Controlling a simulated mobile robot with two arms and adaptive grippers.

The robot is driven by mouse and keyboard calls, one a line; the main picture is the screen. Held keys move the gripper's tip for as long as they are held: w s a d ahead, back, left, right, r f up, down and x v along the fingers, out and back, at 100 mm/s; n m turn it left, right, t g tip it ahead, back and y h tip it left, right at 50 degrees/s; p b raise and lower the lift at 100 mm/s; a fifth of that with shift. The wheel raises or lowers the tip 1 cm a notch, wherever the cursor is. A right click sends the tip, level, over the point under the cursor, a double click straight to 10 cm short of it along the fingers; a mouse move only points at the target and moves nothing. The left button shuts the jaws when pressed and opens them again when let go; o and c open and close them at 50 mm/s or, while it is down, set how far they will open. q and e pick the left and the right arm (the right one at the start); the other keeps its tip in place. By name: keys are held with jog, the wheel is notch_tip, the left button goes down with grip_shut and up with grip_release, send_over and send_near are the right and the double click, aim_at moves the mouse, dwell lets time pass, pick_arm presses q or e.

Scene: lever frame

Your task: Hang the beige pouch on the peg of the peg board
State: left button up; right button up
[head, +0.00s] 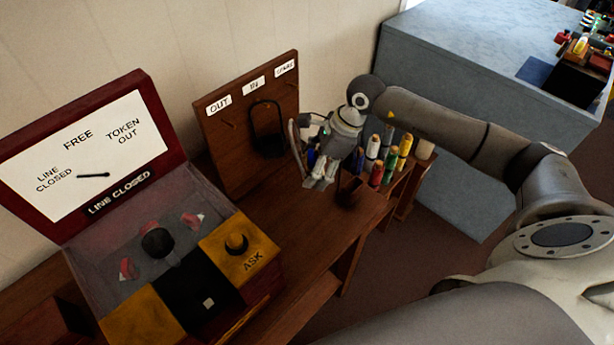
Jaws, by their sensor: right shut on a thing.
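The brown wooden peg board (232,163) stands upright against the wall, with white labels OUT, IN and one at the right that seems to read SPARE. A small peg (234,125) shows below OUT. A black looped item (267,143) hangs below IN. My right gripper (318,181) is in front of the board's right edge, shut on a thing. A thin, curved greyish-beige piece (296,150) at its left side looks like the beige pouch seen edge-on; most of it cannot be made out. My left gripper is not in view.
A red-framed dial panel (88,158) and a console with a yellow ASK block (240,252) stand at left. Several coloured cylinders (389,155) stand in a rack just right of my gripper. The wooden bench (300,225) before the board is mostly clear.

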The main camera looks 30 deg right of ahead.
jog(key=w+d+m+t+h+p, duration=0.2)
jog(key=w+d+m+h, duration=0.1)
jog(key=d+m, duration=0.45)
pick_arm(q)
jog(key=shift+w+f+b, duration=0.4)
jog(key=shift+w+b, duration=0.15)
jog(key=shift+b, duration=1.25)
pick_arm(e)
jog(key=w+a+f+m, duration=0.1)
jog(key=w+a, duration=0.1)
jog(key=w, duration=0.8)
jog(key=shift+a+f+m, duration=0.3)
jog(key=shift+f+m, duration=0.05)
jog(key=shift+f, duration=0.05)
jog(key=o, duration=1)
jog(key=shift+o, duration=0.2)
